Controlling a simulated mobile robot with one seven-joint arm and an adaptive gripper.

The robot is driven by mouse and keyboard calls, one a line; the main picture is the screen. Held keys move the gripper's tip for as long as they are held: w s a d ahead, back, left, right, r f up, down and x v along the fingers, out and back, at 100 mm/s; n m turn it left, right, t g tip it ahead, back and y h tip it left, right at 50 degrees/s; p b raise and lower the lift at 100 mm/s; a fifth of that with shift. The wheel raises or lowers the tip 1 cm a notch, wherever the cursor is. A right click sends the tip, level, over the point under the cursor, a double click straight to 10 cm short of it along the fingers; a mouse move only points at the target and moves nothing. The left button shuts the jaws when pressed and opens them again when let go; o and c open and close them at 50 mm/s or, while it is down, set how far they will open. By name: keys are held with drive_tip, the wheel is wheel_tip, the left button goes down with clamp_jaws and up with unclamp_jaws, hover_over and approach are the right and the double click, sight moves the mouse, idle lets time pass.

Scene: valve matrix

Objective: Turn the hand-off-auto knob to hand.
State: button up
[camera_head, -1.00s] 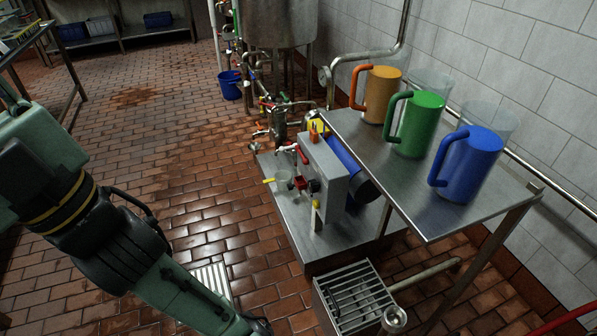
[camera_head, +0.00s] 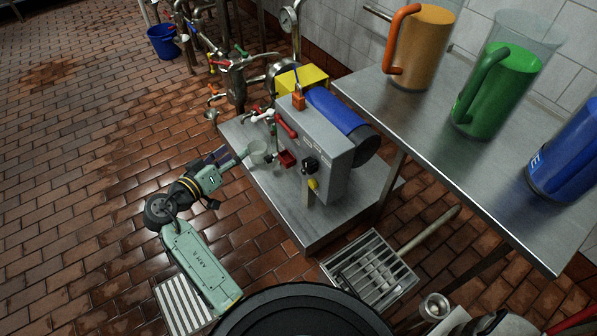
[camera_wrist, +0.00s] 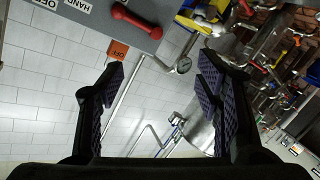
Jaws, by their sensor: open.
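In the head view, a grey control box (camera_head: 324,139) stands on a low steel platform. Its front carries a black knob (camera_head: 309,165), a red lever handle (camera_head: 287,128) and a red part (camera_head: 286,159). The black knob looks like the selector; its setting is too small to read. My gripper (camera_head: 230,157) is open and empty, left of the box and apart from the knob. In the wrist view, my open fingers (camera_wrist: 160,85) have nothing between them. The box's edge (camera_wrist: 100,20) shows at the top left with HAND and OFF labels; the knob is out of that view.
A yellow part (camera_head: 313,184) is below the knob. An orange tag (camera_head: 298,102) sits atop the box. A steel table (camera_head: 420,140) with coloured jugs overhangs at right. A floor grate (camera_head: 370,268) lies in front.

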sight(306, 167)
drive_tip(key=s+d+f+m+g+h, duration=0.2)
drive_tip(key=s+d+f+h, duration=0.1)
drive_tip(key=d+h, duration=0.15)
drive_tip(key=s+d+f+m+g+h, duration=0.1)
drive_tip(key=s+d+f+h, duration=0.15)
drive_tip(key=d, duration=0.35)
drive_tip(key=p+x, duration=0.1)
drive_tip(key=x, duration=0.9)
drive_tip(key=shift+w+d+p, duration=0.2)
drive_tip(key=shift+d+p, duration=0.1)
drive_tip(key=shift+p, duration=0.05)
drive_tip(key=c, duration=1.2)
drive_tip(key=shift+o, duration=0.2)
